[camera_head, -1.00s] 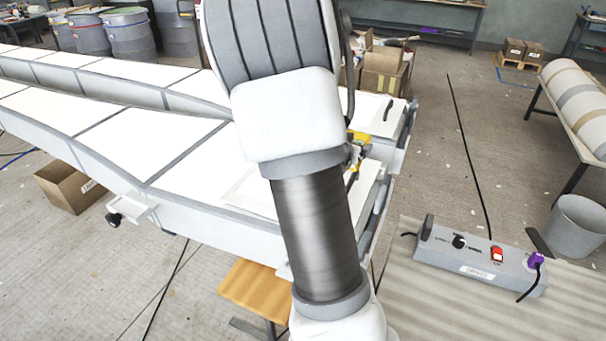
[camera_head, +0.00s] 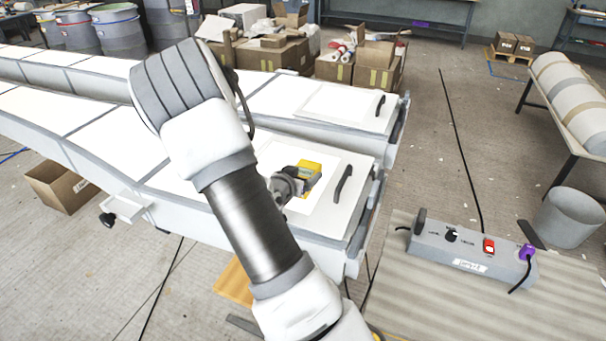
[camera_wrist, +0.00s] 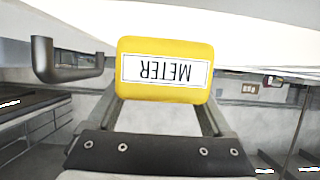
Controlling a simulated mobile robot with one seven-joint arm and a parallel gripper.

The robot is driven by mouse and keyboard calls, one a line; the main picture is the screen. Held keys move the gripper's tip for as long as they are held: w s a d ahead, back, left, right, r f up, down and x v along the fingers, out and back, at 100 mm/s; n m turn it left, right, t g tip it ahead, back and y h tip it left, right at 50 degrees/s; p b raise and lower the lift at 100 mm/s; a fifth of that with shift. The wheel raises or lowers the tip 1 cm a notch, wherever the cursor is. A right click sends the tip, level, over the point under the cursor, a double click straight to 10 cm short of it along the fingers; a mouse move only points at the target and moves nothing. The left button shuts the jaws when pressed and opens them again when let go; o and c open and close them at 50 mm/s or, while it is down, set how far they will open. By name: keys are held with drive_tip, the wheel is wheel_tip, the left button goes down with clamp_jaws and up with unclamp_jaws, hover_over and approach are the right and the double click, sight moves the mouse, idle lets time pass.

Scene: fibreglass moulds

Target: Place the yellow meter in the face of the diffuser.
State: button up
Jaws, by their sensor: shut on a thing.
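The yellow meter (camera_head: 310,170) is held in my gripper (camera_head: 295,183) over the near white mould's right end. In the wrist view the meter (camera_wrist: 165,50) sits between my two fingers, and its METER label reads upside down. Behind it in the head view is a bright white square panel (camera_head: 325,206) in a pale frame, beside a black handle (camera_head: 343,183). I take this panel to be the diffuser, but nothing names it. Whether the meter touches it I cannot tell. My gripper and wrist hide part of the panel.
A second white mould with its own black handle (camera_head: 380,105) lies behind. A grey control box (camera_head: 470,250) with a red switch and purple plug stands at the right. Cardboard boxes (camera_head: 375,75) are stacked at the back. A grey bin (camera_head: 570,220) stands far right.

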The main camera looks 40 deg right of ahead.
drive_tip(key=shift+f, duration=0.15)
drive_tip(key=o, duration=1.3)
